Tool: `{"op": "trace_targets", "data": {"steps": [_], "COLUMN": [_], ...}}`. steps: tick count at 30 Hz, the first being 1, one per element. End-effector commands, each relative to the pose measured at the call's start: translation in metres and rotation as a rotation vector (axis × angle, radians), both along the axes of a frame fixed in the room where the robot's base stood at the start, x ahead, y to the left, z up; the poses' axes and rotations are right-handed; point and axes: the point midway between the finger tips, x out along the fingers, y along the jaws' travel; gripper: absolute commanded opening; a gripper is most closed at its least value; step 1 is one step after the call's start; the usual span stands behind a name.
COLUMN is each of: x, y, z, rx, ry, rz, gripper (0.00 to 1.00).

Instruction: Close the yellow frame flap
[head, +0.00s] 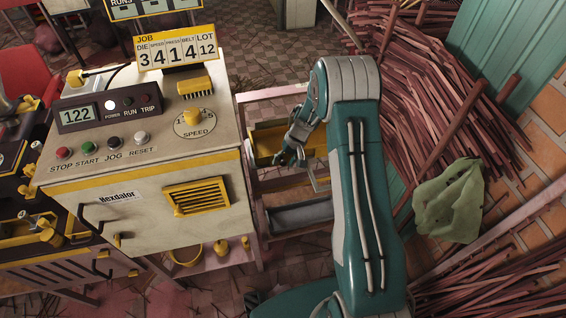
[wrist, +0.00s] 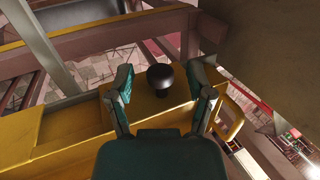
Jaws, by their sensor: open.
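A yellow panel with a black round knob (wrist: 160,77) shows in the wrist view; I take it for the yellow frame flap (wrist: 75,134). In the head view a yellow part (head: 268,134) of the frame shows behind and beside my gripper (head: 298,160). My gripper (wrist: 160,68) is open, one finger on each side of the knob in the wrist view. I cannot tell whether either finger touches it. How far the flap stands open is not clear.
A cream machine (head: 150,205) with buttons and a dial stands left of my arm. Pink frame bars (head: 272,92) surround the yellow part. A grey tray (head: 300,215) sits below. Bundles of reddish sticks (head: 430,85) and a green cloth (head: 450,203) lie at the right.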

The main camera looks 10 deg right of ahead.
Motion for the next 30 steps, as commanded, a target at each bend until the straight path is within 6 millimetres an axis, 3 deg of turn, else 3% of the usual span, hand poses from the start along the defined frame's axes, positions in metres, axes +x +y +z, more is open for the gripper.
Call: {"op": "trace_targets", "data": {"steps": [15,21,30], "x": [0.006,0.007,0.007], "y": [-0.038,-0.043,-0.043], "z": [0.091,0.102,0.102], "rx": [-0.001,0.0,0.0], "ry": [-0.003,0.0,0.0], "rz": [-0.001,-0.002,-0.002], "gripper": [0.68,0.68,0.68]}}
